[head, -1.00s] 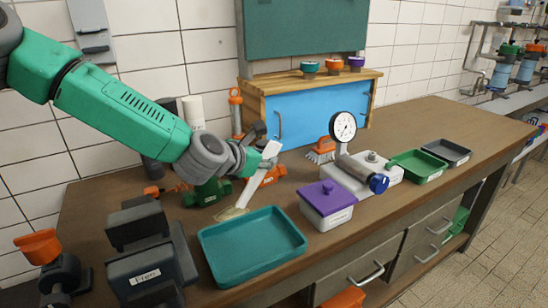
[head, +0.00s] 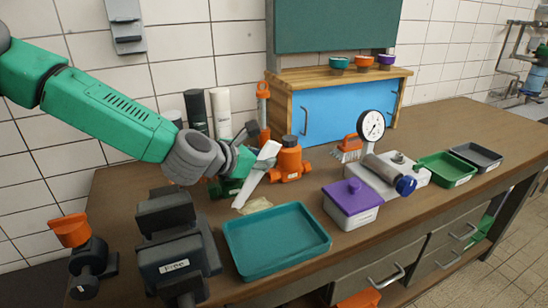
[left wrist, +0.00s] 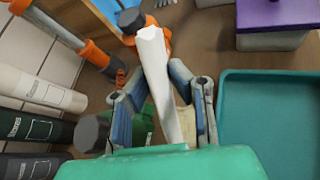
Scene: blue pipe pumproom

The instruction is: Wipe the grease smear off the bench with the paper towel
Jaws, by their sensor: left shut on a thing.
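My left gripper (head: 243,163) is shut on the white paper towel (head: 259,174), a stiff narrow strip that slants down towards the bench. The towel also shows between the fingers in the left wrist view (left wrist: 155,78). The grease smear (head: 257,206) is a yellowish-tan patch on the brown bench (head: 440,134), just behind the teal tray. The towel's lower end is at the smear's left edge; I cannot tell whether it touches the bench. My right gripper is not in view.
The teal tray (head: 240,256) lies in front of the smear, and a purple-lidded box (head: 350,207) stands right of it. An orange valve (head: 290,160) and a green fitting (head: 222,188) are close to the gripper. A dark block labelled "Free" (head: 178,262) stands front left.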

